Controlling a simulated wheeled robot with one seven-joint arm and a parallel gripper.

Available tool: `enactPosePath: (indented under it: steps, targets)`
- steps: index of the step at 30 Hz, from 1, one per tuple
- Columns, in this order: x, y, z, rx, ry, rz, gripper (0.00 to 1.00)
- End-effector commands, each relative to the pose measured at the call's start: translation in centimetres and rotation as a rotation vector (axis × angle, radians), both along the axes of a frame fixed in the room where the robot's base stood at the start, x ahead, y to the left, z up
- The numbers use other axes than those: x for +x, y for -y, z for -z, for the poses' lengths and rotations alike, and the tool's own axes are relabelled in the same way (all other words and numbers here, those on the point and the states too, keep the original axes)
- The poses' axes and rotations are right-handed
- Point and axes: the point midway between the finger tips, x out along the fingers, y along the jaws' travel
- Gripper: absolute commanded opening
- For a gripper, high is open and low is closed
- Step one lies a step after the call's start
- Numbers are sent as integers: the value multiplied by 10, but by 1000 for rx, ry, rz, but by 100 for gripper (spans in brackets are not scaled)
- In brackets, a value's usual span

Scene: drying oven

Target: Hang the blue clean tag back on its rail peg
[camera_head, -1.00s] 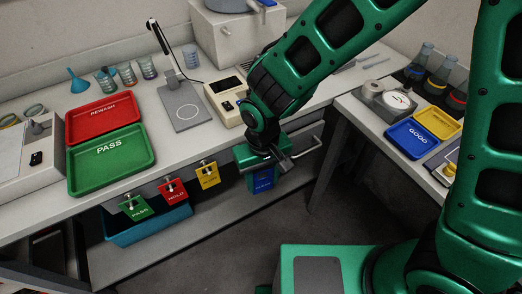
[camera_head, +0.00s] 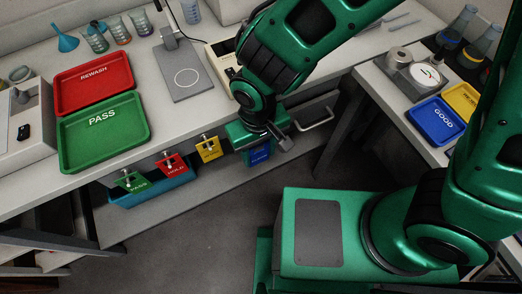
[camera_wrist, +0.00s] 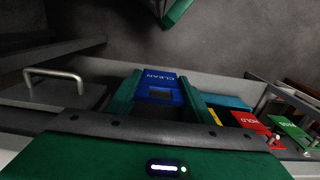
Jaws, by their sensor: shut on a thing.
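The blue clean tag (camera_wrist: 160,82) is between my gripper's two green fingers in the wrist view, its lettering reading CLEAN. My gripper (camera_wrist: 160,98) is shut on it. In the head view the tag (camera_head: 260,152) shows partly below my gripper (camera_head: 258,140), at the bench's front edge, to the right of the yellow tag (camera_head: 208,149). The red HOLD tag (camera_head: 172,166) and the green PASS tag (camera_head: 131,183) hang on pegs further left along the rail. The clean tag's own peg is hidden behind my gripper, so I cannot tell whether the tag touches it.
A drawer handle (camera_head: 316,119) sticks out right of my gripper; it also shows in the wrist view (camera_wrist: 54,79). A teal bin (camera_head: 150,192) lies below the tags. Green (camera_head: 104,150) and red (camera_head: 93,84) trays stand on the bench above. A side table is at the right.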

Motion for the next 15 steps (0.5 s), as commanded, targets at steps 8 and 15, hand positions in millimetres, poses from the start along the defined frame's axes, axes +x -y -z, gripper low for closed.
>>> enactPosePath:
  steps: [8,15]
  targets:
    - [12,-7,2,-1,0,2,22]
    - [23,-14,2,1,1,1,22]
